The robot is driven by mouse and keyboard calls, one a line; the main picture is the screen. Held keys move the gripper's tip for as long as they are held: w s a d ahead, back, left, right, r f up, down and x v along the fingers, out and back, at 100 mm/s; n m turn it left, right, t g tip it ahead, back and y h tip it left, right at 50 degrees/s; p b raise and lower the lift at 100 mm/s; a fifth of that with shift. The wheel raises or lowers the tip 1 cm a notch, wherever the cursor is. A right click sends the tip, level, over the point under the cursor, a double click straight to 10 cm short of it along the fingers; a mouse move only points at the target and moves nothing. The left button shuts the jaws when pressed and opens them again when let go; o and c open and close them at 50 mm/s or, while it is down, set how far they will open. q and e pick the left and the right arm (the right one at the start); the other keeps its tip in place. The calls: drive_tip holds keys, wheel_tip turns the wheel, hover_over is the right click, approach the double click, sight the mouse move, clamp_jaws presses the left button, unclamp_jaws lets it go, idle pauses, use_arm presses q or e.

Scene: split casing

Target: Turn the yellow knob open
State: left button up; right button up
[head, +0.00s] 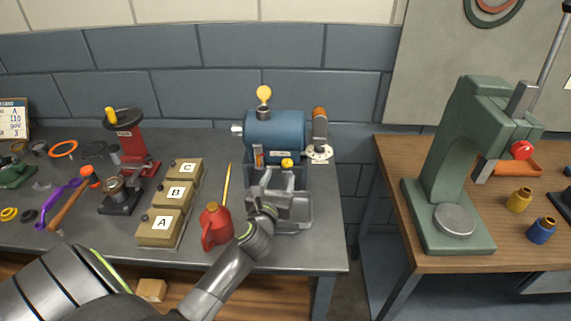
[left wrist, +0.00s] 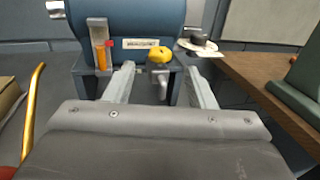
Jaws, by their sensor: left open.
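The yellow knob (head: 287,162) sits low on the front of the blue cylindrical machine (head: 275,131), and it also shows in the left wrist view (left wrist: 160,54). A small grey spout (left wrist: 162,84) hangs below it. My left gripper (head: 284,180) is in front of the machine, over the grey tray. In the left wrist view my left gripper (left wrist: 161,82) is open and empty, with one finger on each side of the knob's line. I cannot tell how far the fingertips are from the knob. My right gripper is not in view.
A grey tray (head: 303,221) lies under my gripper. A red oil can (head: 216,228) stands left of it, beside labelled boxes A, B and C (head: 174,193). An orange-filled gauge (left wrist: 101,55) is left of the knob. A gap separates this bench from the wooden table (head: 398,170).

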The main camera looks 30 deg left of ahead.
sight(286, 165)
use_arm(q)
drive_tip(key=x, duration=0.7)
drive_tip(key=shift+c, duration=0.2)
drive_tip(key=shift+d, duration=0.1)
drive_tip(key=c, duration=0.9)
